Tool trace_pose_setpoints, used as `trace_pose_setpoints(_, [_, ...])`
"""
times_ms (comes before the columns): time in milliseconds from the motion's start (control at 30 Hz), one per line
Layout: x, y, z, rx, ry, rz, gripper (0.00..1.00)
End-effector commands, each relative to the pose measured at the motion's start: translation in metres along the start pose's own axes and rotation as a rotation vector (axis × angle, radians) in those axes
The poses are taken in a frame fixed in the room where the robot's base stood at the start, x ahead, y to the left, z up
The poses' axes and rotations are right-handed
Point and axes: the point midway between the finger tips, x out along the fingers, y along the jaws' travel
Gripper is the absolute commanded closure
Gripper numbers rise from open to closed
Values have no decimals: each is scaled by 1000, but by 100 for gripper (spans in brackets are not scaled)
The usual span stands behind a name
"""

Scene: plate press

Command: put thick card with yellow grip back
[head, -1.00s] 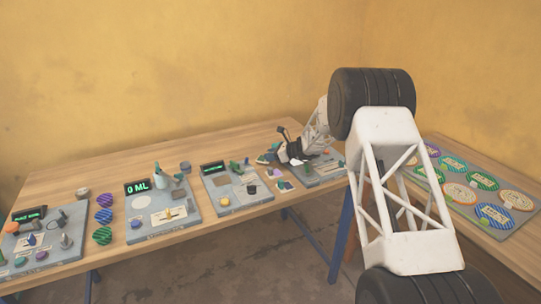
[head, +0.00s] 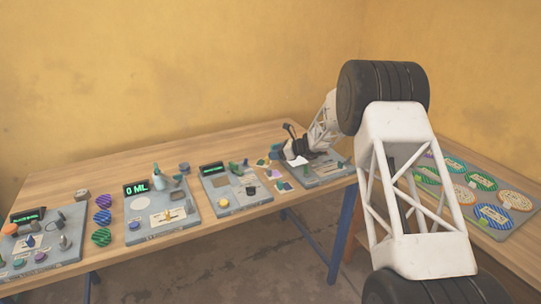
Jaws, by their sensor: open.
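My gripper (head: 289,153) is small and dark in the head view, over the left part of the rightmost grey board (head: 325,172) on the far table. It is open. Several small flat cards lie at and beside this board's left edge, among them a dark one (head: 284,186) and a light one (head: 274,174). Small yellowish and bluish pieces (head: 262,162) lie just left of my gripper. I cannot tell which is the thick card with the yellow grip, nor whether anything is between the fingers.
A board with a dark display (head: 228,187) stands left of the cards. Further left are a board reading "0 ML" (head: 160,213), striped discs (head: 102,217) and another board (head: 45,240). A panel of coloured discs (head: 480,195) lies on the right table. Bare wood (head: 140,160) runs behind the boards.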

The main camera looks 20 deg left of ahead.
Motion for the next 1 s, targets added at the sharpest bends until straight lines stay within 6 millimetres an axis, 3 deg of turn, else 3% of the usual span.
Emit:
trace_pose_setpoints(300, [-55,-1,0,0,0,-2,48])
trace_pose_setpoints(500, [-79,-1,0,0,-1,-2,48])
trace_pose_setpoints(1000, [-89,0,0,0,0,-1,48])
